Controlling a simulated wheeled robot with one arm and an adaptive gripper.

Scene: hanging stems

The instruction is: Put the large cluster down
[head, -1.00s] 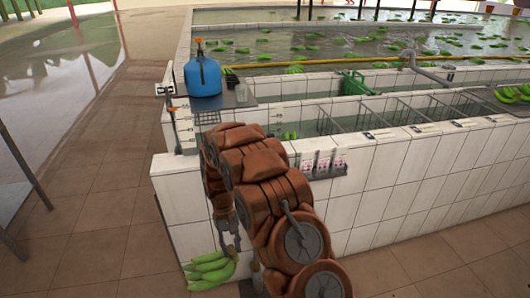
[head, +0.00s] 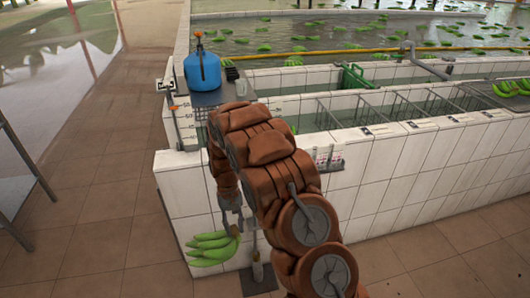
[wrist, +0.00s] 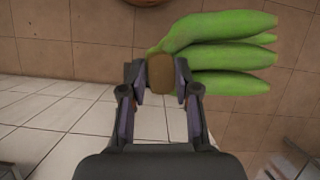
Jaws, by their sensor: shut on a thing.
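The large cluster is a bunch of several green bananas (head: 211,248), in the head view at the lower left, in front of the tiled wall's corner. In the wrist view the green bananas (wrist: 225,55) fan out to the right from a brown stem end (wrist: 161,73). My gripper (head: 231,228) is shut on that stem end, and in the wrist view its fingers (wrist: 161,85) press on both sides of it. The cluster hangs from the gripper; the head view does not clearly show whether it touches the floor.
A white-tiled wash tank (head: 185,203) stands beside the arm. A blue jug (head: 203,72) sits on a grey shelf on its corner. More bananas (head: 510,88) lie at the far right. A metal rack (head: 22,170) stands at the left. The brown tiled floor (head: 100,215) between is clear.

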